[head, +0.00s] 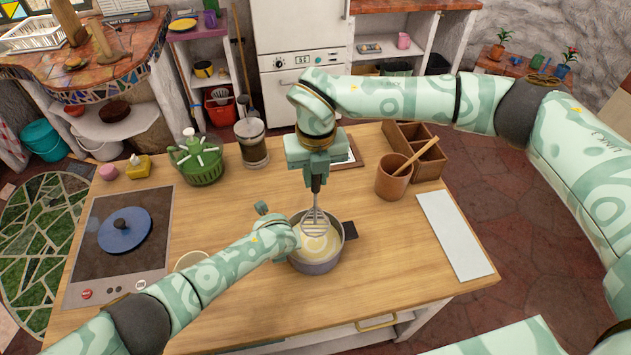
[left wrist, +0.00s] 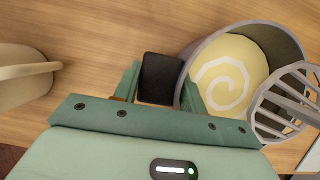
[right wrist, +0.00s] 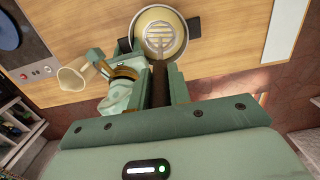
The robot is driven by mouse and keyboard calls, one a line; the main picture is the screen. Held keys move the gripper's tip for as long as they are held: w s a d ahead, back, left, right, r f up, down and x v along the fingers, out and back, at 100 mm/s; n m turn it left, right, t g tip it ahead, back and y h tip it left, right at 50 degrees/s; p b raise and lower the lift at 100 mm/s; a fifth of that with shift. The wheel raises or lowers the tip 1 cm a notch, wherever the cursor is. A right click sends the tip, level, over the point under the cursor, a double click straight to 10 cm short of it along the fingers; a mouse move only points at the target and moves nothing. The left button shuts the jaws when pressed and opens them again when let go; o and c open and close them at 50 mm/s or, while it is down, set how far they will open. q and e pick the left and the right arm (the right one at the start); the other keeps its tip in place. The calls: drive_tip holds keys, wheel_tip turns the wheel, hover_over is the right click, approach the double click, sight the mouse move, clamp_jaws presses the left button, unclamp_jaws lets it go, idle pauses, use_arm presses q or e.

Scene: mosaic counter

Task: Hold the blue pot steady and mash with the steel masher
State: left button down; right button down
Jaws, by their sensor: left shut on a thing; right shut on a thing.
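The blue-grey pot (head: 318,264) stands on the wooden counter, holding pale yellow mash (left wrist: 228,75) with a lighter swirl. My left gripper (left wrist: 160,88) is shut on the pot's black side handle (left wrist: 161,76); in the head view my left arm mostly hides this grip. My right gripper (head: 316,178) is above the pot, shut on the dark handle of the steel masher (head: 314,222). The masher hangs about upright with its slotted head over the mash. In the right wrist view the head overlaps the pot's opening. I cannot tell whether it touches the mash.
A cooktop (head: 150,270) with a blue lid (head: 125,230) is at the left. A beige cup (head: 190,260) stands close to my left forearm. A brown crock (head: 392,180) with a wooden spoon and a white board (head: 455,236) are at the right. Bare counter lies right of the pot.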

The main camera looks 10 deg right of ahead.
use_arm(q)
drive_tip(key=c, duration=0.7)
unclamp_jaws()
use_arm(e)
drive_tip(key=shift+r, duration=0.1)
use_arm(q)
drive_tip(key=shift+r, duration=0.1)
